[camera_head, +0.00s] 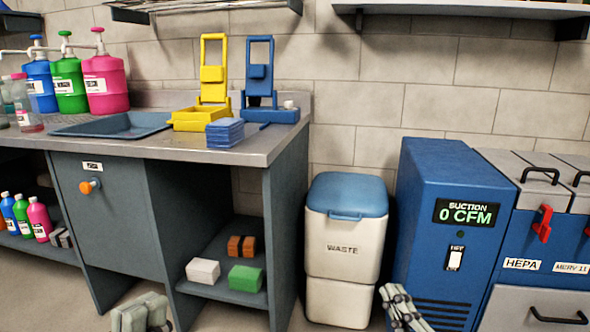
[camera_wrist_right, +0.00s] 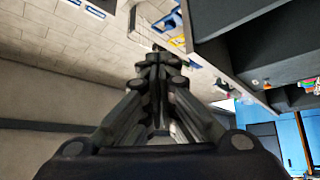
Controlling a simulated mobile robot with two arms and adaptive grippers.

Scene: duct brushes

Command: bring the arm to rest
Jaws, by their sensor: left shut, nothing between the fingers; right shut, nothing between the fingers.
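My left gripper (camera_head: 142,314) shows at the bottom edge in the head view, in front of the workbench's lower part. It is shut and empty, and only its end is in frame. My right gripper (camera_head: 402,308) shows at the bottom edge, low in front of the blue suction machine. It is shut with nothing between its fingers. In the right wrist view its fingers (camera_wrist_right: 160,62) meet in the middle of the picture. Neither gripper visibly touches anything, and most of both arms is out of frame.
A workbench (camera_head: 262,146) with a yellow stand (camera_head: 212,75), a blue stand (camera_head: 259,72) and a tray (camera_head: 112,124) fills the left. A waste bin (camera_head: 344,245) stands beside the blue suction machine (camera_head: 437,165), reading 0 CFM. Wall shelves (camera_head: 470,10) hang above.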

